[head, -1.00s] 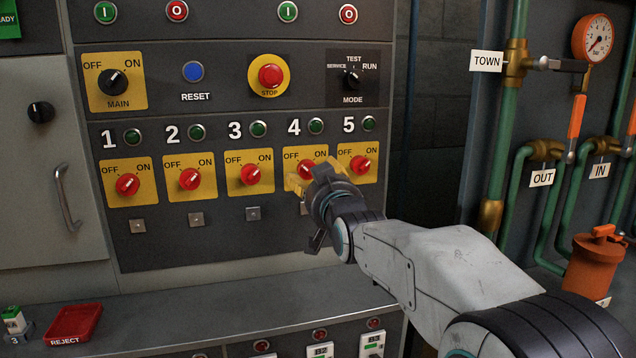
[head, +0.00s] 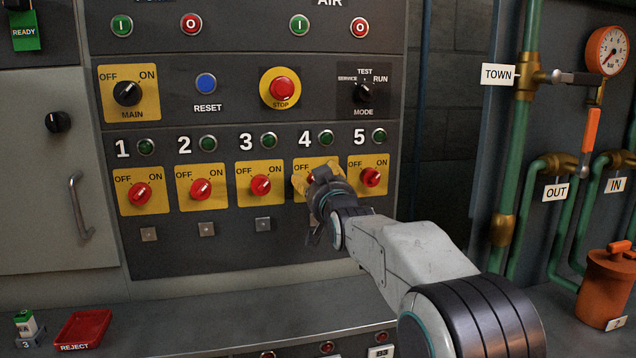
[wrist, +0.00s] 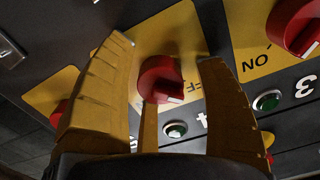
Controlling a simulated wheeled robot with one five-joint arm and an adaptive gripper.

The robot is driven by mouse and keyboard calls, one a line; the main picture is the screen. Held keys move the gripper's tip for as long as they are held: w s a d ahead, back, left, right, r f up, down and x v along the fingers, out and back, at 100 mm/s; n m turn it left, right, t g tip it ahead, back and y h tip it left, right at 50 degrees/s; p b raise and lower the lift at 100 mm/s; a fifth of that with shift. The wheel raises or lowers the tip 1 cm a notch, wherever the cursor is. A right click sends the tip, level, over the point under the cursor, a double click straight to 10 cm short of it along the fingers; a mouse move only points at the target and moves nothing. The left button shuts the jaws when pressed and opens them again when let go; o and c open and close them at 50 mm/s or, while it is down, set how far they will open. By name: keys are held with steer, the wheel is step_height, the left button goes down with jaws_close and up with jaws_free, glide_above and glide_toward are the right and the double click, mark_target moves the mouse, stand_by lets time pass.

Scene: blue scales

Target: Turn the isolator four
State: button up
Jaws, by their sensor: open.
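The isolator four plate (head: 318,163) is yellow and sits under the white 4 in the lower row of the panel. Its red knob is largely hidden by my gripper in the head view. In the wrist view the red knob (wrist: 160,77) shows between my fingers, with a white mark at its lower right, on the side of the OFF lettering. My gripper (head: 316,179) is open in front of the plate. In the wrist view its yellow fingers (wrist: 165,70) stand on either side of the knob, with gaps. I cannot tell whether they touch it.
The isolator three knob (head: 260,184) and isolator five knob (head: 371,177) sit close on either side. A grey ledge (head: 200,300) runs below the panel with a red reject tray (head: 84,328). Green pipes (head: 514,160) stand at the right.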

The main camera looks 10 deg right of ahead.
steer(key=c, duration=1.2)
steer(key=m+b, duration=0.2)
steer(key=m, duration=0.2)
steer(key=shift+m, duration=0.4)
steer(key=m+b, duration=0.1)
steer(key=m, duration=0.3)
steer(key=shift+m, duration=0.3)
steer(key=m+b, duration=0.1)
steer(key=m, duration=0.3)
steer(key=shift+r+m+b, duration=0.15)
steer(key=shift+m+b, duration=0.2)
steer(key=shift+m, duration=1.95)
